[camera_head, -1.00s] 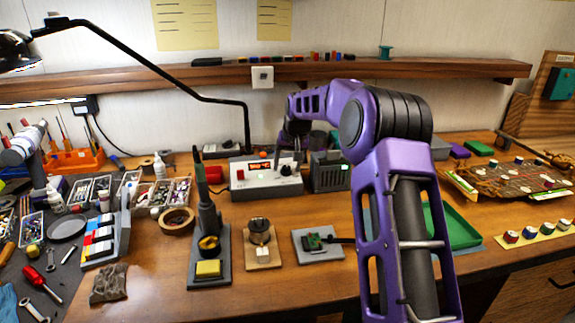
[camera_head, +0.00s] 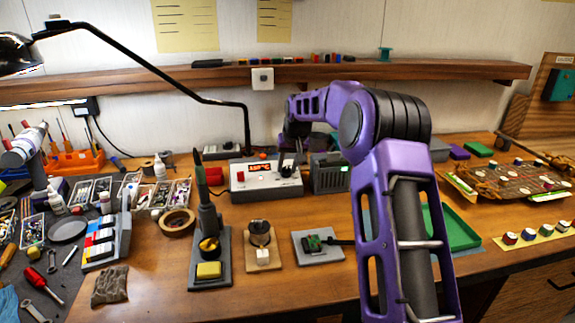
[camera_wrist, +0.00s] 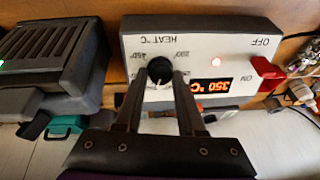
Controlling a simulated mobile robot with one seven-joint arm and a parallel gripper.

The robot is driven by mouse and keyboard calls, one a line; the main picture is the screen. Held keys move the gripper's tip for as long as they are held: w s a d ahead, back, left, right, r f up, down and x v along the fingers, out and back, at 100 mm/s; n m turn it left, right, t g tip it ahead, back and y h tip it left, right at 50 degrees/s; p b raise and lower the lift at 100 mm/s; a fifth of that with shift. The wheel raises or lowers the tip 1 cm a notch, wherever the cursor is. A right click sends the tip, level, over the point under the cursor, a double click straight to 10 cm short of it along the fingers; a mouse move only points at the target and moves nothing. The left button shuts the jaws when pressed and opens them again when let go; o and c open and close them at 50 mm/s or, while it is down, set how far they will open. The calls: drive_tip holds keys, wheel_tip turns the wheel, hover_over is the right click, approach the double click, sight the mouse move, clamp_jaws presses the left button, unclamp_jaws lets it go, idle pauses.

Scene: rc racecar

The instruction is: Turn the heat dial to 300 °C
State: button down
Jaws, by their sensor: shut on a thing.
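The heat dial (camera_wrist: 159,70) is a round black knob on a pale control box (camera_wrist: 205,35), seen upside down in the wrist view under the print "HEAT °C". My gripper (camera_wrist: 162,78) is shut on the dial, one finger on each side. The fingers hide part of the dial and some scale marks. The orange display (camera_wrist: 212,87) appears to read 350 °C. In the head view the box (camera_head: 238,183) stands at the back of the bench, with my gripper (camera_head: 287,163) at its right end.
A dark vented box (camera_head: 328,172) stands close to the right of the control box in the head view. A soldering stand (camera_head: 208,240) is in front.

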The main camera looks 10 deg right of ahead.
drive_tip(key=n+p, duration=0.3)
drive_tip(key=n, duration=0.1)
drive_tip(key=shift+r+n+g, duration=0.15)
drive_tip(key=shift+n+g, duration=0.15)
drive_tip(key=shift+n, duration=0.1)
drive_tip(key=shift+a+n+p, duration=0.1)
drive_tip(key=shift+n+p, duration=0.45)
drive_tip(key=shift+n, duration=1.55)
drive_tip(key=c, duration=0.5)
unclamp_jaws()
drive_tip(key=v, duration=1.7)
drive_tip(key=shift+a+r, duration=0.1)
drive_tip(key=shift+a, duration=0.05)
